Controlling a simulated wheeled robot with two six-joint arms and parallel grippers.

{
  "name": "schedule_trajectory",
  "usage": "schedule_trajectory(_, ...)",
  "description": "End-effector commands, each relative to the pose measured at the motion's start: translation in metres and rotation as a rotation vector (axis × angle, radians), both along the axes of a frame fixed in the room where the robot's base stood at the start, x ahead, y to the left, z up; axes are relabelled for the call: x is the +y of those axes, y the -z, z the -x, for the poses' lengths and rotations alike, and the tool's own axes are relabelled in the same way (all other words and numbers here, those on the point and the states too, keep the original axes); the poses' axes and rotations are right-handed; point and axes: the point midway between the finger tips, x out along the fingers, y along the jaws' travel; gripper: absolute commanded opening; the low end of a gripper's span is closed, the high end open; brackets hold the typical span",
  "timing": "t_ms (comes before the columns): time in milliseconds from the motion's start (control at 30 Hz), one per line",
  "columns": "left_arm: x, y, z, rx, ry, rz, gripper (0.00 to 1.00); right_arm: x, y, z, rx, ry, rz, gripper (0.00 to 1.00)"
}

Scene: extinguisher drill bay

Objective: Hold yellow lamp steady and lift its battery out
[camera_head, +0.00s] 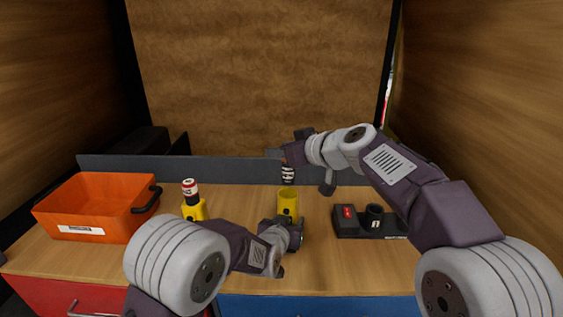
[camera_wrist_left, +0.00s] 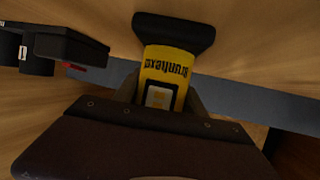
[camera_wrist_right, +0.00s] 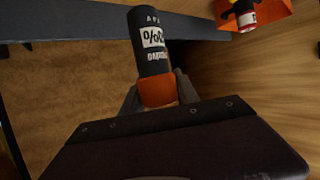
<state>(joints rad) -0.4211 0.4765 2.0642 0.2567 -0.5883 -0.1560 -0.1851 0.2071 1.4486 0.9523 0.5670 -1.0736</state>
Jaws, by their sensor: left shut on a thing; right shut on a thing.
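The yellow lamp (camera_head: 288,203) stands on the wooden bench, its top open. My left gripper (camera_head: 288,232) is shut on its lower body. In the left wrist view the lamp (camera_wrist_left: 166,70) sits between the fingers (camera_wrist_left: 160,100), with dark lettering and a black wide end. My right gripper (camera_head: 288,157) is shut on a battery (camera_head: 288,175) and holds it just above the lamp's opening. In the right wrist view the battery (camera_wrist_right: 152,45) is black with a white label and an orange end, which the fingers (camera_wrist_right: 160,95) grip. Its free end is clear of the lamp.
A second yellow lamp (camera_head: 194,210) with a red, white and black battery (camera_head: 190,190) in its top stands at left. An orange bin (camera_head: 95,212) is at the far left. A black dock (camera_head: 350,223) lies at right. A low grey ledge (camera_head: 225,170) runs behind.

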Motion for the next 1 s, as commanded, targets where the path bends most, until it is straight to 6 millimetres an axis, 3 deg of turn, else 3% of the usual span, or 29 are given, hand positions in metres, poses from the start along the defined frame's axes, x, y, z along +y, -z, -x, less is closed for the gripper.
schedule_trajectory(167,0.000,-0.001,0.000,-0.001,0.000,0.000,0.00,0.000,0.000,0.000,0.001,0.000,-0.001,0.00)
schedule_trajectory(200,0.000,-0.001,0.000,-0.001,0.000,0.000,0.54,0.000,0.000,0.000,0.001,0.000,-0.001,0.00)
schedule_trajectory(267,0.000,-0.001,0.000,-0.001,0.000,0.000,0.71,0.000,0.000,0.000,0.001,0.000,-0.001,0.00)
schedule_trajectory(300,0.000,-0.001,0.000,-0.001,0.000,0.000,0.74,0.000,0.000,0.000,0.001,0.000,-0.001,0.00)
schedule_trajectory(667,0.001,-0.004,0.006,-0.002,0.000,0.001,0.74,0.000,0.000,0.000,0.001,0.000,-0.001,0.00)
schedule_trajectory(1000,0.021,-0.035,0.079,-0.003,0.002,0.002,0.74,0.000,0.000,0.000,0.001,0.000,-0.001,0.00)
